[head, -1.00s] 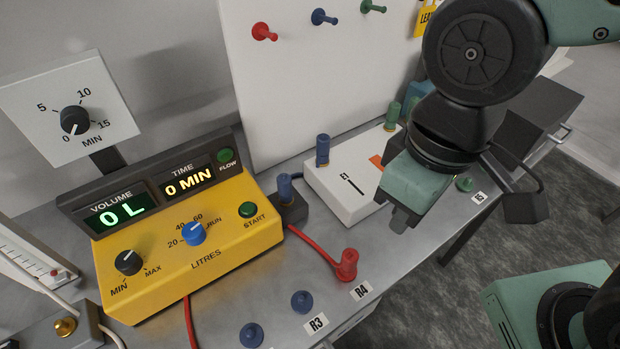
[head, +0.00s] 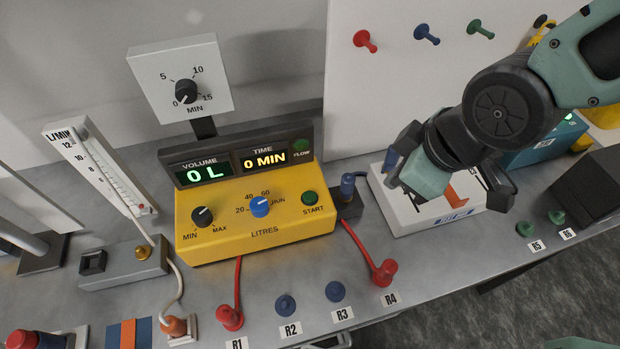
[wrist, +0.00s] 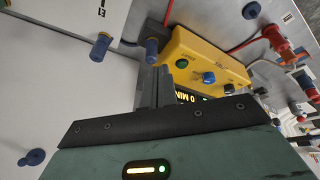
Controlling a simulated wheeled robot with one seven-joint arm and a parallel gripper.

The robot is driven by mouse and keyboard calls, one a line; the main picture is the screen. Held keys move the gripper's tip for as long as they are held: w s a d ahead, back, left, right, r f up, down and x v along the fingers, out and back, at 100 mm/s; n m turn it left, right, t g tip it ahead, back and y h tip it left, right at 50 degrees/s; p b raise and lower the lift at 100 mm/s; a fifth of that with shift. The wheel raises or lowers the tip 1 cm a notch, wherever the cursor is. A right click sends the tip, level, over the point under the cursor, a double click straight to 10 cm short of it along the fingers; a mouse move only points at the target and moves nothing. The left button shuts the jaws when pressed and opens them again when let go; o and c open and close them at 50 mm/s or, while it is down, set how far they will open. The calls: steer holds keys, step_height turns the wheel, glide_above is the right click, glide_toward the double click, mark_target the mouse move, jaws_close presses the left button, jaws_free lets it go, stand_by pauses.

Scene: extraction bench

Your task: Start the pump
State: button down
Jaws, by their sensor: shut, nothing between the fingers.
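The yellow pump box (head: 240,238) stands on the bench in the head view, with a green START button (head: 310,198) at its right. A blue LITRES knob (head: 260,207) and a black MIN–MAX knob (head: 202,217) sit beside it. The displays read VOLUME 0 L (head: 205,173) and TIME 0 MIN (head: 264,159); the green FLOW lamp (head: 301,146) looks dim. My gripper (head: 404,192) is right of the pump, over the white box, apart from the button. In the wrist view its fingers (wrist: 155,88) are shut and empty; the START button (wrist: 181,63) shows beyond them.
A blue plug (head: 347,185) stands in a dark block beside the pump. A red lead runs to the red plug at R4 (head: 384,272). The white box (head: 410,215) lies under my gripper. A timer dial (head: 187,92) and a flow meter (head: 100,165) stand left.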

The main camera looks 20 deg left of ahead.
steer(key=w+a+n+y+p, duration=0.2)
steer(key=a+n+p, duration=0.15)
steer(key=a, duration=0.35)
steer(key=n+y+p, duration=0.3)
steer(key=n, duration=0.2)
glide_above(315, 198)
steer(key=f, duration=0.1)
steer(key=shift+f+b, duration=0.2)
steer(key=shift+b, duration=0.1)
step_height(315, 198, down, 8)
steer(key=b, duration=0.5)
steer(key=shift+b, duration=0.35)
steer(key=shift+f+b, duration=0.35)
steer(key=shift+f, duration=0.05)
steer(key=shift+f, duration=0.1)
stand_by(0.3)
steer(key=shift+f+b, duration=0.3)
steer(key=shift+b, duration=0.3)
